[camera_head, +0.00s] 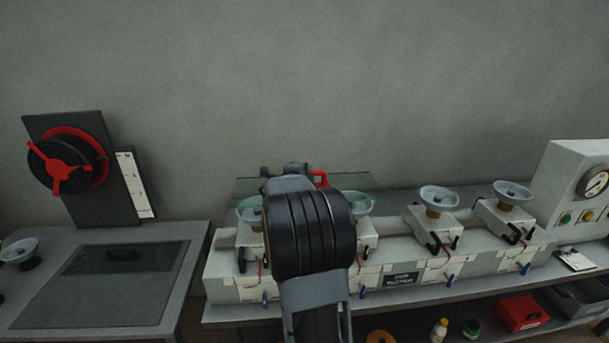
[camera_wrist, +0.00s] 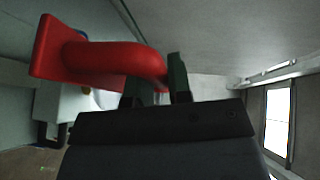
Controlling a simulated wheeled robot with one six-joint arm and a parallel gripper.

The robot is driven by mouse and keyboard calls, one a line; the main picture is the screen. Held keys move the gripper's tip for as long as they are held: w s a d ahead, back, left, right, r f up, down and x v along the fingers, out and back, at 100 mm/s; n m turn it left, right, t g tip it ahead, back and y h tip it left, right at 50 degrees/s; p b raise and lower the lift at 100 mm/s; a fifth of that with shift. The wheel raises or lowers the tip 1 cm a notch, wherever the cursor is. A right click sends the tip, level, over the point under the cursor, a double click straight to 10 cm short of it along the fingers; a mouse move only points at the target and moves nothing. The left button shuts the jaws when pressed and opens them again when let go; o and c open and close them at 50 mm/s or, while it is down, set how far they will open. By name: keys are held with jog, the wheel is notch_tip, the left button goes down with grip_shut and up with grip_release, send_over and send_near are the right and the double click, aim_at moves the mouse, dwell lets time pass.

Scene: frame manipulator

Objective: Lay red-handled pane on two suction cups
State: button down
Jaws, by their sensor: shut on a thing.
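The glass pane (camera_head: 352,181) is a thin, see-through greenish sheet above the tester's two left suction cups. Its red handle (camera_head: 321,178) shows just right of my gripper (camera_head: 285,169). In the wrist view the red handle (camera_wrist: 112,60) runs to the dark fingers of my gripper (camera_wrist: 156,88), which are shut on it. The left suction cup (camera_head: 250,211) and the second suction cup (camera_head: 358,204) are pale discs on white blocks, partly behind my arm. I cannot tell whether the pane touches them.
Two more cups, the third (camera_head: 439,197) and the fourth (camera_head: 513,192), stand bare to the right. A white gauge box (camera_head: 575,190) is at the right end. A grey table (camera_head: 190,262) with a dark glass sheet (camera_head: 100,285) is at left. The wall is close behind.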

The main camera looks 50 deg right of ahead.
jog(key=shift+w+d, duration=0.1)
jog(key=shift+w, duration=0.05)
jog(key=shift+f+b, duration=2.15)
jog(key=shift+f, duration=0.4)
jog(key=shift+a, duration=0.25)
jog(key=shift+f+b, duration=0.2)
jog(key=shift+b, duration=0.2)
jog(key=c, duration=1)
grip_release()
jog(key=shift+o, duration=0.2)
jog(key=shift+a+f, duration=0.1)
jog(key=shift+f, duration=0.2)
jog(key=b+v, duration=0.2)
jog(key=v, duration=1.2)
jog(key=shift+r, duration=0.15)
